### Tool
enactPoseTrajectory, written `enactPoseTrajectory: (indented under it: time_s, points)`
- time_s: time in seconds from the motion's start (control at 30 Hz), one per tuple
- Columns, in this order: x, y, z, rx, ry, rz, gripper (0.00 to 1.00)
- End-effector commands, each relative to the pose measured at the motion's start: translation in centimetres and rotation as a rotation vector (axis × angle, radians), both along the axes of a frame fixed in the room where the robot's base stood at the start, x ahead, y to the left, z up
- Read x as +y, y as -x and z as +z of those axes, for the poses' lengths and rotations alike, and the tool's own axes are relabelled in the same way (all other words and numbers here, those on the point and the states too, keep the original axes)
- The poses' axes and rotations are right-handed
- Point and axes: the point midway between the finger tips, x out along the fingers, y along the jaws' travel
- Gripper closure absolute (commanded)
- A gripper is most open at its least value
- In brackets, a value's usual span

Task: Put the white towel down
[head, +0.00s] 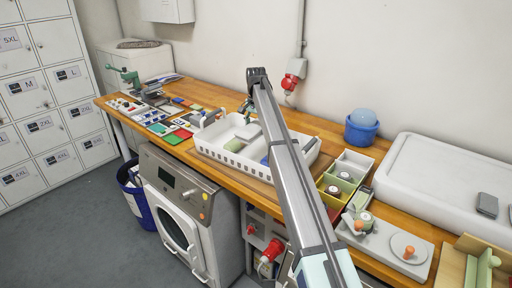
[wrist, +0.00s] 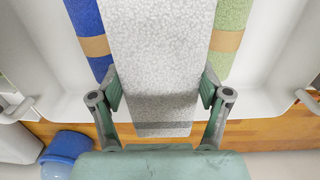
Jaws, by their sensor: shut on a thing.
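The white towel (wrist: 160,45) is a long speckled roll between the fingers of my gripper (wrist: 160,88), which is shut on it. In the head view the towel (head: 248,132) shows as a pale shape at the white basket (head: 222,157), partly hidden by my arm. In the wrist view a blue towel (wrist: 88,25) with a tan band lies left of it, and a green towel (wrist: 230,25) with a tan band lies right. The white towel overlaps both in the picture. I cannot tell whether it touches the basket floor.
The basket stands on a long wooden bench (head: 315,126). Green and yellow boxes (head: 340,180) and a blue tub (head: 361,130) are to its right. Coloured cards (head: 176,136) and a green press (head: 124,75) are to its left. A washing machine (head: 185,205) stands below.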

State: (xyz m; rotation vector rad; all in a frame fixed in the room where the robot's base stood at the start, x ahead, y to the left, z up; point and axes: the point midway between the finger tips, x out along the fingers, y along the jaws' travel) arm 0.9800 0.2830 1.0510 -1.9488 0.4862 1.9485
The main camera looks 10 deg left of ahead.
Motion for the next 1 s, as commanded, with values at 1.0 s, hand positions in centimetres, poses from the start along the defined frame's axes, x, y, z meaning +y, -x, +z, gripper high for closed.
enactPoseTrajectory:
  time_s: [1.0]
  points:
    - [0.0, 0.0, -10.9, -0.001, 0.0, 0.001, 0.59]
